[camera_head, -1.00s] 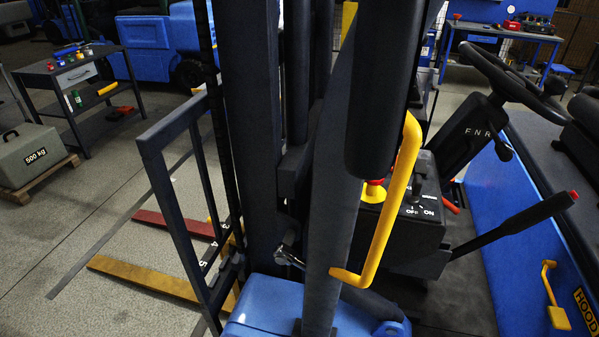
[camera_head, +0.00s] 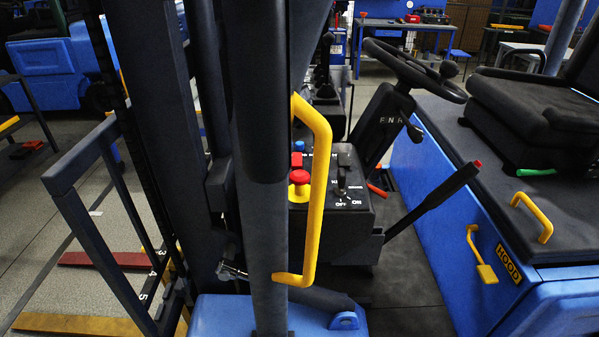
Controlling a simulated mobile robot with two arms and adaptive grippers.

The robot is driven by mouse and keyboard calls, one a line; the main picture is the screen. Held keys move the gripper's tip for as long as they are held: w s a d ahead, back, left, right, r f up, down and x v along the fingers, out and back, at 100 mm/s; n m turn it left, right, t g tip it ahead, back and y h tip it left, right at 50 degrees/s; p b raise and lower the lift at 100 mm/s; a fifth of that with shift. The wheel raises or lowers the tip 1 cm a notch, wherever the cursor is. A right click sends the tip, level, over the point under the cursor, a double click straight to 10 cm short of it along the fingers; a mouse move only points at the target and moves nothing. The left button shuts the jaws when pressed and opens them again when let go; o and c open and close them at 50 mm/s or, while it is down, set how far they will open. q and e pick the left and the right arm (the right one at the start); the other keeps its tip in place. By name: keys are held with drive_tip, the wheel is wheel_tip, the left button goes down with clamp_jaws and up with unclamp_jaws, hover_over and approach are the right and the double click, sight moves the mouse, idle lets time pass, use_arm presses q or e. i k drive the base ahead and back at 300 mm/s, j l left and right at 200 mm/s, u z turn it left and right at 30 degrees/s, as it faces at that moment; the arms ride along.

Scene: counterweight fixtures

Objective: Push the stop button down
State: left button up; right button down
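The stop button (camera_head: 300,177) is a red mushroom head on a yellow base. It stands on the dark control box (camera_head: 345,219) of a blue forklift, just left of the yellow grab handle (camera_head: 319,190). The dark post (camera_head: 258,110) is close to its left side. The button head looks raised above its base, though its exact height is hard to tell. Neither of my grippers shows in the head view.
A small blue knob (camera_head: 298,146) sits behind the stop button. A black switch lever (camera_head: 342,176) marked OFF and ON is to its right. The steering wheel (camera_head: 414,70) and a long black lever (camera_head: 432,201) with a red tip are farther right.

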sight(298, 178)
drive_tip(key=i+l+u, duration=0.25)
drive_tip(key=l+u, duration=0.25)
drive_tip(key=l, duration=0.2)
drive_tip(key=i+l+u, duration=0.1)
drive_tip(key=l+u, duration=0.15)
drive_tip(key=l, duration=0.15)
